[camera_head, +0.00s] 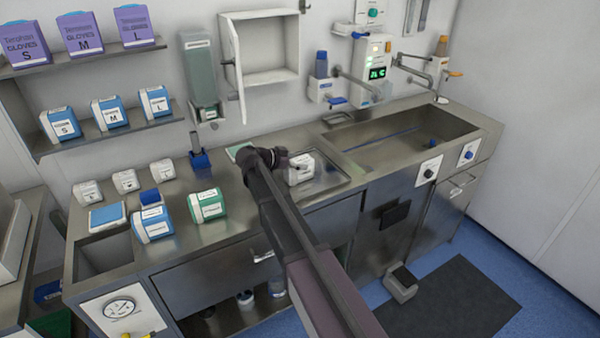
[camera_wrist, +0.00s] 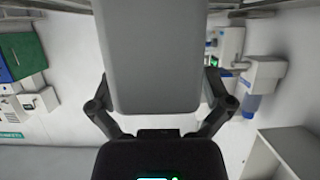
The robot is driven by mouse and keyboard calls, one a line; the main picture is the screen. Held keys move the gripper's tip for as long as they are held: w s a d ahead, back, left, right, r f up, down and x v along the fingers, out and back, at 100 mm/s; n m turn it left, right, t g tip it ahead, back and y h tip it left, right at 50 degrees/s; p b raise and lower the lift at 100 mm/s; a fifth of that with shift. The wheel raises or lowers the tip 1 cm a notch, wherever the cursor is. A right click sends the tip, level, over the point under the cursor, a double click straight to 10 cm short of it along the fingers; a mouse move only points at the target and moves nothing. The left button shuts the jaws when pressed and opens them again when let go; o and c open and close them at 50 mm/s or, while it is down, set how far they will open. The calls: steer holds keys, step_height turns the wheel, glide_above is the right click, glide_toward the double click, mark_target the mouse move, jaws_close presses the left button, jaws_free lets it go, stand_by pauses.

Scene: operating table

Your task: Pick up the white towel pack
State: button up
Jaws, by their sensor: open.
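A white pack with a small dark label (camera_head: 301,168) sits at the near left of the sink, on a shallow metal tray (camera_head: 338,183). Three smaller white packs stand in a row at the left of the counter, such as the one at the right end (camera_head: 162,170). The labels are too small to read, so I cannot tell which is the towel pack. My gripper is open in the wrist view (camera_wrist: 158,76), its two dark fingers spread on either side of a plain grey block that I cannot identify. In the head view my dark arm ends just left of the white pack.
Blue-and-white (camera_head: 152,224) and green-and-white (camera_head: 207,205) boxes stand on the left counter. A soap dispenser (camera_head: 200,75) and an open wall cabinet (camera_head: 262,50) hang behind. The sink (camera_head: 410,137) with taps lies to the right.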

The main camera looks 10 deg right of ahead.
steer(key=shift+d, duration=0.1)
stand_by(0.5)
steer(key=c, duration=1.2)
